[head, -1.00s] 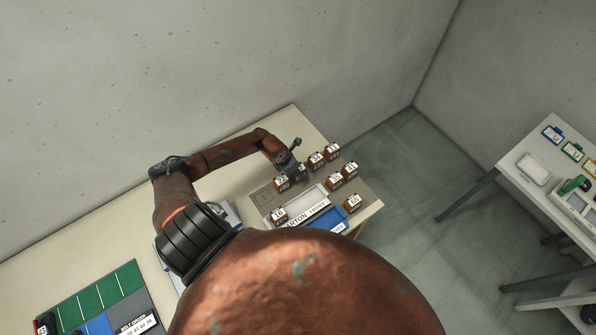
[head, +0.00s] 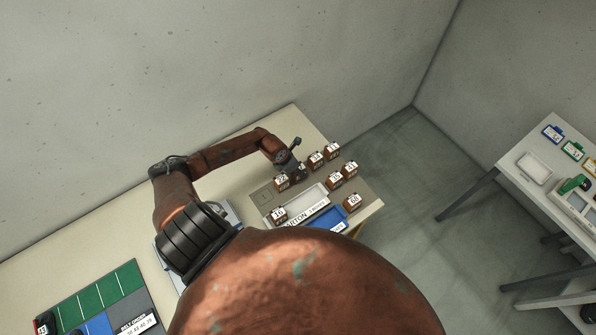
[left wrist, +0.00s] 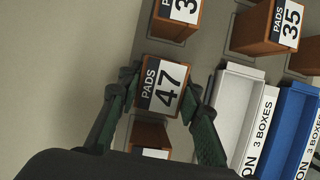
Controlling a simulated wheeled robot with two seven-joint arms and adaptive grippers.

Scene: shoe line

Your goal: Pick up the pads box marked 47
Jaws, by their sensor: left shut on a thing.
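The pads box marked 47 (left wrist: 161,86) is a small brown box with a white and black label, in the middle of the left wrist view. My left gripper (left wrist: 158,97) has one green finger on each side of it and is shut on it. In the head view my left gripper (head: 296,166) is at the back of the group of boxes, and the box it holds is mostly hidden there. I cannot tell whether the box is lifted. My right gripper is not in view.
Other brown pads boxes stand close by, one marked 35 (left wrist: 268,27) among them. A white tray (left wrist: 237,110) and a blue tray (left wrist: 291,130) lie beside them. A second table (head: 513,192) stands at the right, with floor between.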

